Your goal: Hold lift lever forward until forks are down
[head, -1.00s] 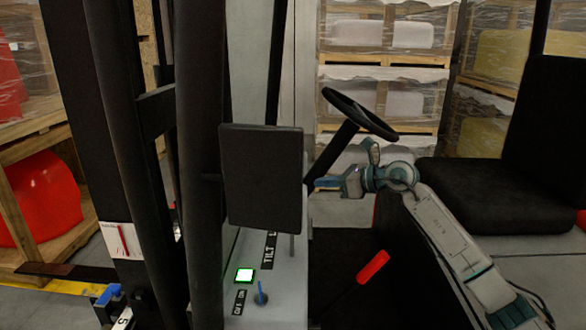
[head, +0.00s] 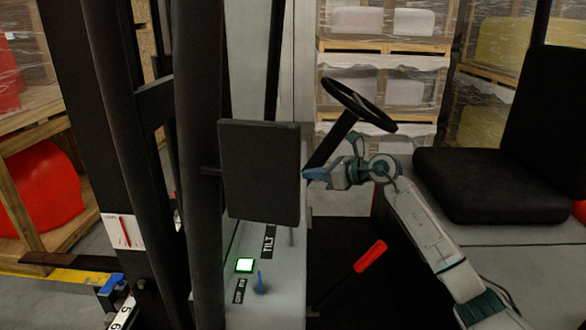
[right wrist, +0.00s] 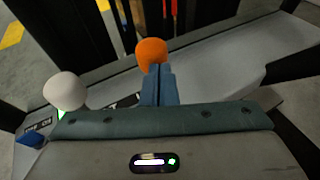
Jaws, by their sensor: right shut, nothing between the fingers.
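In the right wrist view an orange-knobbed lever (right wrist: 151,52), likely the lift lever, stands just beyond my shut right gripper (right wrist: 157,72). The fingertips overlap the lower part of the knob; I cannot tell whether they touch. A white-knobbed lever (right wrist: 65,91) stands to the left. In the head view my right gripper (head: 308,174) is at the right edge of a black panel (head: 260,172), which hides the lever knobs. The forks are not clearly seen; a dark bar (head: 70,261) lies low at the left. My left gripper is not in view.
A lit green button (head: 244,265) and a blue key switch (head: 261,285) are on the grey console. A red-handled lever (head: 370,256) rises from the floor. The steering wheel (head: 358,105) is above my right arm, and the black seat (head: 475,185) is to the right.

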